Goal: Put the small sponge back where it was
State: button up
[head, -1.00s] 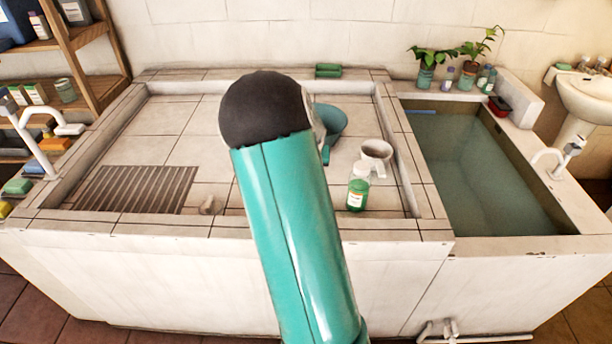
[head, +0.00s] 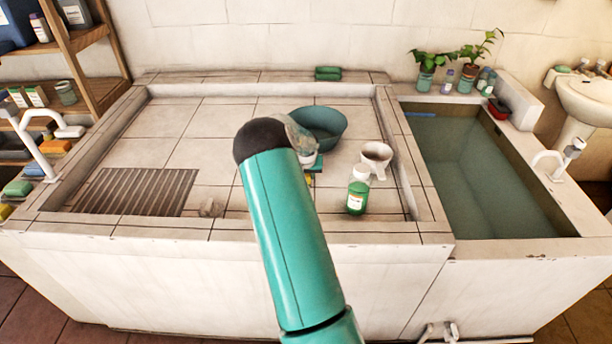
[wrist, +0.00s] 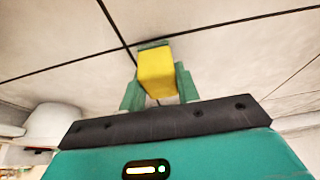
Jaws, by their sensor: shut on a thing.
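A small yellow sponge with a green layer (wrist: 157,75) is between the two green fingers of my gripper (wrist: 158,88) in the wrist view. My gripper is shut on it. Pale tiles lie beyond the sponge, and I cannot tell whether it touches them. In the head view my arm hides most of the gripper; a bit of yellow sponge (head: 309,180) shows just right of my arm, in front of the teal bowl (head: 322,128) and left of the green bottle (head: 357,195).
A white mug (head: 377,157) stands behind the bottle. A ribbed drain board (head: 135,192) and a small beige lump (head: 208,208) lie on the left. Green blocks (head: 328,73) lie on the back ledge. A water-filled tank (head: 475,180) is on the right. The tiles at back left are clear.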

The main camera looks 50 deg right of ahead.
jog(key=shift+f, duration=0.25)
jog(key=o, duration=0.9)
jog(key=shift+f, duration=0.1)
jog(key=shift+o, duration=0.2)
